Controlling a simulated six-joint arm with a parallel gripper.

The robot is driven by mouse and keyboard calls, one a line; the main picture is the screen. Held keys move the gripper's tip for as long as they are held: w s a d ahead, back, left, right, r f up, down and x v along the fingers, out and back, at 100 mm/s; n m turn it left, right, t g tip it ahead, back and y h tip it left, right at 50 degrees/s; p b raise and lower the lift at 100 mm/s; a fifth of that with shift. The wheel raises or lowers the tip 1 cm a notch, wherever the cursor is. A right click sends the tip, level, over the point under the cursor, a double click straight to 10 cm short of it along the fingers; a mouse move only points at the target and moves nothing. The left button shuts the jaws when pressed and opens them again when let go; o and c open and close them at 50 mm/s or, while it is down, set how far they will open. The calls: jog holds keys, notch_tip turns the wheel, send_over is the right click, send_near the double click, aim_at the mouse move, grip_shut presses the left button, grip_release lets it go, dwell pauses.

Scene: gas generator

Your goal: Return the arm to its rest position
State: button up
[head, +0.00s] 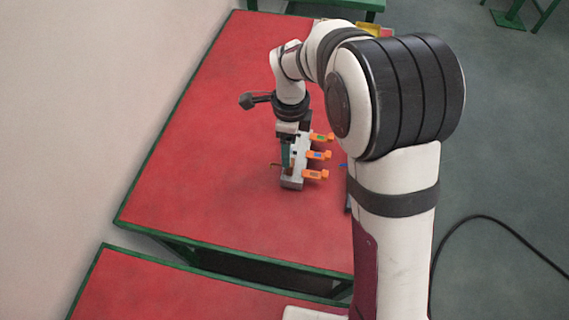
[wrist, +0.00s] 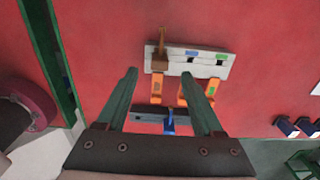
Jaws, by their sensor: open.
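My gripper (head: 286,166) hangs over the red table with its green fingers pointing down beside a grey-white block in the head view. In the wrist view my gripper (wrist: 160,74) has its two fingers spread apart, with nothing held between them. The grey-white block (wrist: 208,70) has orange levers (wrist: 157,88) along one side, coloured squares on top and a brown stem (wrist: 161,45) at one end. In the head view the block (head: 292,182) is partly hidden by my gripper, and three orange levers (head: 318,155) point right.
The red table (head: 210,130) is clear to the left and front. A dark bar with a blue piece (wrist: 168,120) lies near the fingers in the wrist view. A yellow item (head: 370,28) is at the far end. A second red table (head: 170,292) stands in front, across a gap.

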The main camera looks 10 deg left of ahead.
jog(key=shift+r, duration=0.15)
jog(key=s+d+r+n+y, duration=0.1)
jog(key=s+d+r+n, duration=0.6)
jog(key=s+d+r, duration=0.45)
jog(key=s+d+f+n, duration=0.2)
jog(key=s+n, duration=0.3)
jog(key=s, duration=0.8)
jog(key=shift+d+y, duration=0.4)
jog(key=shift+d, duration=0.05)
